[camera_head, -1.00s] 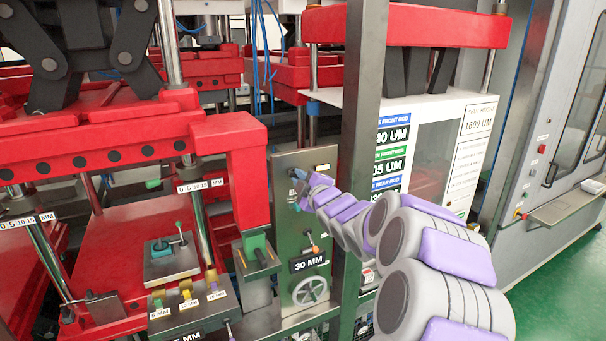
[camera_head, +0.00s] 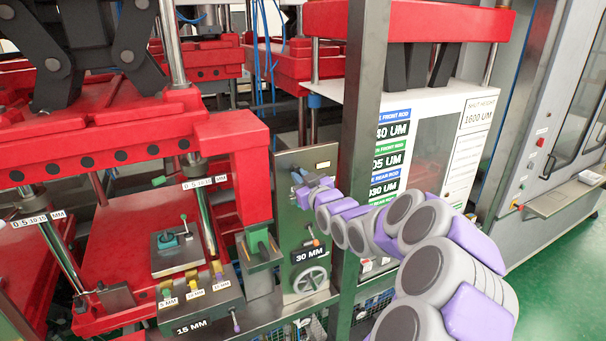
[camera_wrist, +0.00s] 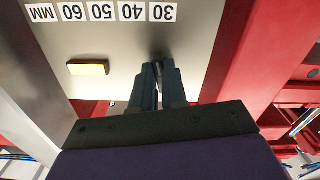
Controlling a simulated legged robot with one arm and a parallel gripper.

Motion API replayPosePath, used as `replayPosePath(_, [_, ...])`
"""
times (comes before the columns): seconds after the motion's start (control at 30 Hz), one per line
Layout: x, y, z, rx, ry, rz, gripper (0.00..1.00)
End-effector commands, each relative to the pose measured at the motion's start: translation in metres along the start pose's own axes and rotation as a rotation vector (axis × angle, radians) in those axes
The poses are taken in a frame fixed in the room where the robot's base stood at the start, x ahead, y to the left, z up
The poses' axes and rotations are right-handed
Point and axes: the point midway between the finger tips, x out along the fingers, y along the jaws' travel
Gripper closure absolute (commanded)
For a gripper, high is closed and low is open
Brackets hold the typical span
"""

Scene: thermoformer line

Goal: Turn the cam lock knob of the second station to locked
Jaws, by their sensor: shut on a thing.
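A grey upright panel (camera_head: 290,238) of the station stands right of the red press arm. My gripper (camera_head: 302,187) is at the panel's upper part, at the end of my grey and purple arm. In the wrist view its two dark fingers (camera_wrist: 158,84) are close together against the panel, below an upside-down scale (camera_wrist: 101,12) reading 30 to 60 MM. They are shut on a small dark part at the panel face, apparently the cam lock knob (camera_wrist: 158,57). The fingers hide most of it, so I cannot tell its setting.
Below my gripper are an orange-tipped lever (camera_head: 314,239), a 30 MM label (camera_head: 309,254) and a handwheel (camera_head: 310,280). A steel post (camera_head: 358,130) stands close right of the panel. The red press arm (camera_head: 236,165) is close on the left.

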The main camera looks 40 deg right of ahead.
Motion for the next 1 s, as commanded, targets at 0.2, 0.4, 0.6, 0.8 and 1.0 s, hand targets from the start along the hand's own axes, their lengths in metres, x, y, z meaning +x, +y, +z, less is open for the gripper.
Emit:
replayPosePath(0.2, [0.0002, 0.0014, -0.0048, 0.125, 0.010, 0.000, 1.00])
replayPosePath(0.4, [0.0001, 0.0036, -0.0054, 0.192, 0.013, 0.003, 1.00])
replayPosePath(0.6, [0.0000, 0.0049, -0.0057, 0.217, 0.015, 0.003, 1.00])
replayPosePath(0.8, [-0.0001, 0.0060, -0.0056, 0.220, 0.016, 0.004, 1.00])
replayPosePath(1.0, [-0.0002, 0.0070, -0.0055, 0.220, 0.016, 0.005, 0.84])
